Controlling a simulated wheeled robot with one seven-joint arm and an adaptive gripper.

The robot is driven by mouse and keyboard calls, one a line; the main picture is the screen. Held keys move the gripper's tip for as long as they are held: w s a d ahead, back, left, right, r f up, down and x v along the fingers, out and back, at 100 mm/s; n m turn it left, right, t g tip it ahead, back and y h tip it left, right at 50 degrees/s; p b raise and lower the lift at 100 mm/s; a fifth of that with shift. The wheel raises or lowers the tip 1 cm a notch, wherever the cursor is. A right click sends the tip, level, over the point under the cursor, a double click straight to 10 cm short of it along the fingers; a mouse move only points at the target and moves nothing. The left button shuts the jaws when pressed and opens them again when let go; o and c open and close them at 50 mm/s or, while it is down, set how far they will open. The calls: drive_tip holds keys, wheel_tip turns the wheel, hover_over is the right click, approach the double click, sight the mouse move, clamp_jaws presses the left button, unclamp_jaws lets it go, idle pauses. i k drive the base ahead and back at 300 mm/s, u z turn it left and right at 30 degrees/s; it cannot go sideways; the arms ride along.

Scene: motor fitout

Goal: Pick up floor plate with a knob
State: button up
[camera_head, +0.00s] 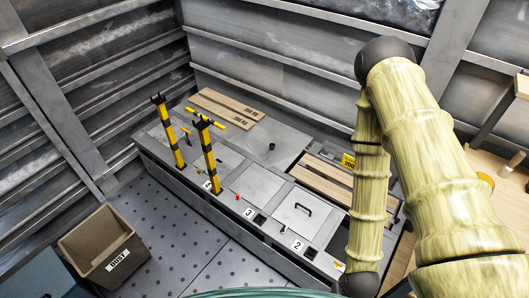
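A small dark knob (271,146) stands on a grey plate (277,133) toward the back of the raised grey platform, below the wooden boards. I take this to be the floor plate with a knob, though it is small in the picture. Another grey plate (289,216) at the front has a black loop handle (303,206). A third plate (260,184), left of it, shows no clear knob. My arm crosses the right side of the picture, and its lower end leaves the bottom edge. My gripper is not in view.
Two yellow-black posts (209,155) (170,133) rise from the platform's left. Slatted boards (321,182) lie beside my arm. Wooden planks (231,105) lie at the back. A brown bin (104,246) stands on the dotted floor (172,228). Metal walls enclose the back and left.

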sight(270, 150)
drive_tip(key=u, duration=0.6)
drive_tip(key=i, duration=0.5)
drive_tip(key=u, duration=0.45)
drive_tip(key=i, duration=1.05)
drive_tip(key=z, duration=0.65)
